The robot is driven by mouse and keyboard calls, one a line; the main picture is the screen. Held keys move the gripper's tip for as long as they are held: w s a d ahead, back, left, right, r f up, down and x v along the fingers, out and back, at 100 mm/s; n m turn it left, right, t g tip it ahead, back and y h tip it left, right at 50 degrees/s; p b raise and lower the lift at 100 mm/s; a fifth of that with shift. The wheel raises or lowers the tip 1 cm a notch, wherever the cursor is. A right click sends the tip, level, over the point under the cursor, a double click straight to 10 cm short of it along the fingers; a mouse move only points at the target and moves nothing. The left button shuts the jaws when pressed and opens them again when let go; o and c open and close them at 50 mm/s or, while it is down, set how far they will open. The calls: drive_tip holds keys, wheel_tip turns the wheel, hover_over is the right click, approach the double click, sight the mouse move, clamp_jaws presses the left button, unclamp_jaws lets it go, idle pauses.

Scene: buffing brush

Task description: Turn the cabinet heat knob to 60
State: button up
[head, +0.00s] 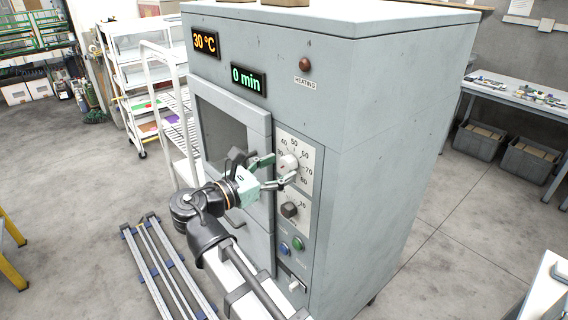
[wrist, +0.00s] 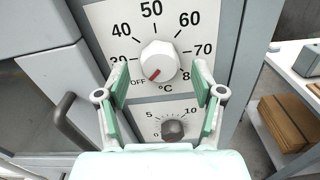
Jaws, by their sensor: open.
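The heat knob (wrist: 158,62) is a white round knob with a red mark on a white dial plate marked in °C. Its red mark points down-left, toward OFF. In the head view the knob (head: 288,163) is on the front panel of the grey cabinet (head: 400,110). My gripper (wrist: 160,80) is open, with one green-padded finger at each side of the knob's lower part; I cannot tell whether they touch it. In the head view my gripper (head: 278,172) is at the knob. The cabinet's temperature display (head: 204,43) reads 30 °C.
A darker timer knob (wrist: 173,130) is just below the heat dial. The timer display (head: 248,79) reads 0 min. Green and blue buttons (head: 291,245) are lower on the panel. The cabinet door handle (wrist: 66,115) is left of my gripper. A white rack (head: 165,105) stands left of the cabinet.

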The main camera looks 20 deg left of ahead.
drive_tip(key=shift+x, duration=1.05)
drive_tip(key=c, duration=1.2)
drive_tip(key=shift+o, duration=0.3)
drive_tip(key=shift+m, duration=0.3)
